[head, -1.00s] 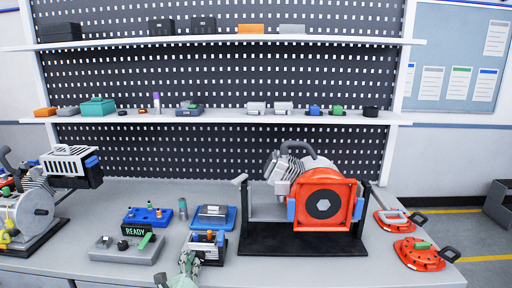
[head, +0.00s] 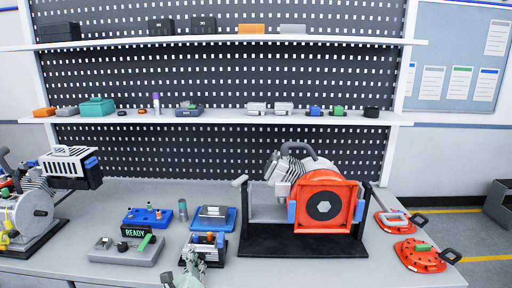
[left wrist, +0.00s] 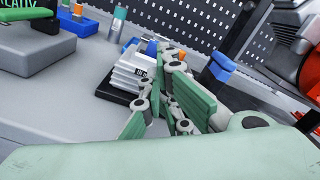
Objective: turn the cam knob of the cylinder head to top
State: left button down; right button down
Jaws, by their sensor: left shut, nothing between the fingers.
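The cylinder head (head: 199,246) is a small finned grey-white block on a dark base near the bench's front edge. Small orange and blue parts show on its top; which one is the cam knob, and where it points, I cannot tell. In the left wrist view the cylinder head (left wrist: 128,74) stands beyond the fingers, partly hidden by them. My left gripper (head: 191,262), pale green and grey, is shut and empty just in front of the block; its green finger pads (left wrist: 168,108) show close up in the wrist view. Contact with the block cannot be made out. My right gripper is out of view.
A grey box with a READY display (head: 126,250) stands left of the cylinder head, a blue tray (head: 214,218) behind it. An orange pump (head: 324,205) on a black base (head: 300,243) stands to the right. An engine (head: 40,205) is far left. Bare bench lies front right.

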pick_arm(q)
jog(key=shift+s+d+f, duration=0.15)
jog(key=shift+d+f, duration=0.05)
jog(key=shift+d, duration=0.25)
jog(key=shift+h, duration=0.3)
jog(key=shift+r+p, duration=0.3)
jog(key=shift+p, duration=0.15)
jog(key=s, duration=0.4)
jog(key=s+p, duration=0.1)
jog(key=shift+s+a+r, duration=0.2)
jog(key=shift+s+a, duration=0.05)
jog(key=shift+s, duration=0.15)
